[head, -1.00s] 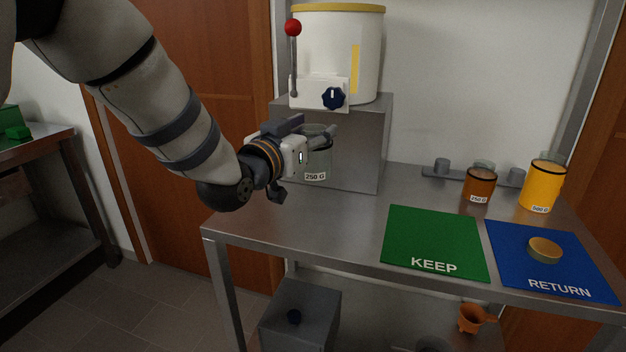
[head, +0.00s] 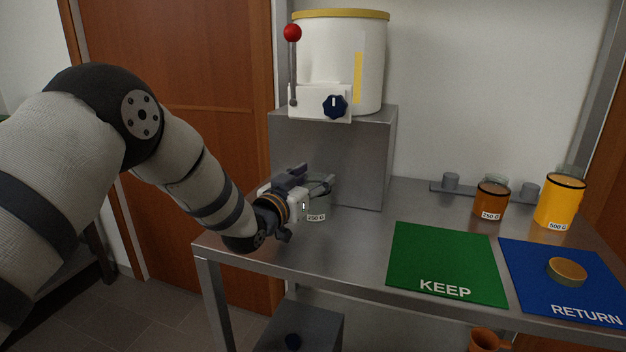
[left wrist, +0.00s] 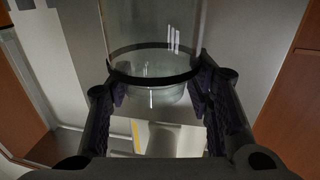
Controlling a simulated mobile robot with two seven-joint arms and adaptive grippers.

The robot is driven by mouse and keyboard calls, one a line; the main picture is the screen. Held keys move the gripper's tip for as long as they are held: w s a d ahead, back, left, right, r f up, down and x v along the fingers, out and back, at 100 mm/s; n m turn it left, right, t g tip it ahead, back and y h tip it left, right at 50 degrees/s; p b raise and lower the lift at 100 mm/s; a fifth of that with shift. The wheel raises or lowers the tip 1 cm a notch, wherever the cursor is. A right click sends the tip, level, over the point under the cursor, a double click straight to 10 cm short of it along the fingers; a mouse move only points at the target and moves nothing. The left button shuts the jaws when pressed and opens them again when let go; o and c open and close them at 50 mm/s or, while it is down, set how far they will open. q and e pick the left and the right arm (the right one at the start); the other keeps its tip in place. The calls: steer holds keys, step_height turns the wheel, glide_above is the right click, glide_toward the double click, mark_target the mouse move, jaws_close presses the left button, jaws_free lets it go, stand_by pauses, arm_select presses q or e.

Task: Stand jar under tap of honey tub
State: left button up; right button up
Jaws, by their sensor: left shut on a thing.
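The honey tub (head: 340,62) is white with a yellow lid and stands on a grey metal box. Its tap (head: 318,104) has a dark blue knob (head: 335,106) and a lever with a red ball (head: 292,33). My left gripper (head: 316,188) is shut on a clear, empty-looking glass jar (head: 316,217) labelled 250 G. The jar is upright, low in front of the box and roughly below the tap. I cannot tell whether its base touches the bench. In the left wrist view the jar (left wrist: 155,35) sits between both fingers (left wrist: 158,100). My right gripper is not in view.
On the steel bench (head: 350,240) lie a green KEEP mat (head: 446,260) and a blue RETURN mat (head: 530,290) with a round lid (head: 567,270). A filled 250 G jar (head: 491,203) and a 500 G jar (head: 560,205) stand at the right. The bench left of KEEP is clear.

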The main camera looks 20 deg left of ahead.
arm_select(q)
steer(key=o, duration=1.3)
steer(key=shift+f, duration=0.15)
steer(key=shift+c, duration=0.2)
steer(key=shift+r, duration=0.25)
steer(key=p+v, duration=0.2)
steer(key=v, duration=0.8)
steer(key=shift+s+a+r, duration=0.1)
steer(key=shift+s+r, duration=0.05)
steer(key=shift+s, duration=0.25)
steer(key=shift+s+a, duration=0.1)
steer(key=shift+s, duration=0.45)
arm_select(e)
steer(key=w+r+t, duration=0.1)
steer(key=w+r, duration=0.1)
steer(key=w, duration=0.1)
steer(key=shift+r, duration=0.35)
